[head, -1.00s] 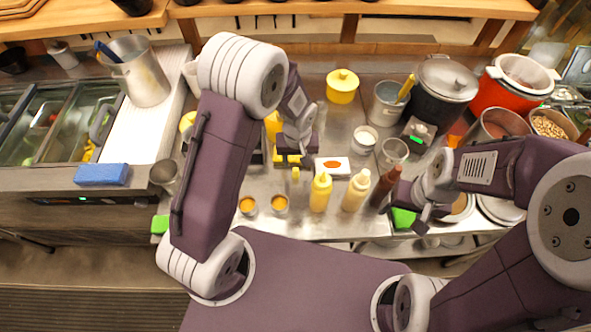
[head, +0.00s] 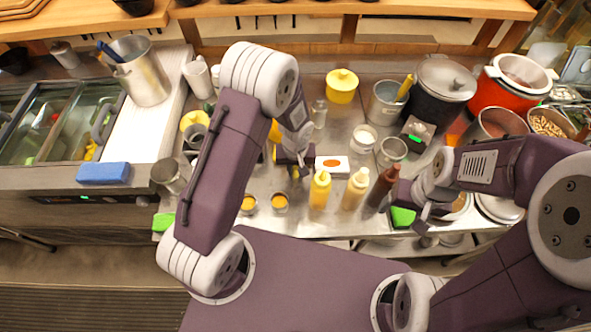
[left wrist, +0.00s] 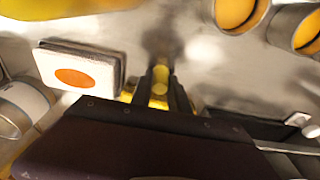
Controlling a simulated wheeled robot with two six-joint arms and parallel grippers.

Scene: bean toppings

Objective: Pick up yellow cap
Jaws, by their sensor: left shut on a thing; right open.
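The yellow cap (left wrist: 160,76) is between the dark fingers of my left gripper (left wrist: 162,88) in the left wrist view, and the fingers are shut on it. In the head view my left gripper (head: 295,172) is at the counter behind the two small cups, and its fingers mostly hide the cap. I cannot tell whether the cap is lifted off the metal counter (head: 330,226). My right gripper (head: 424,216) is open at the right, near the brown sauce bottle and a green item.
A yellow sauce bottle (head: 320,190), a cream bottle (head: 355,190) and a brown bottle (head: 382,187) stand right of my left gripper. A white box with an orange spot (head: 332,164) lies close by. Two orange-filled cups (head: 280,202) (head: 249,204) stand in front.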

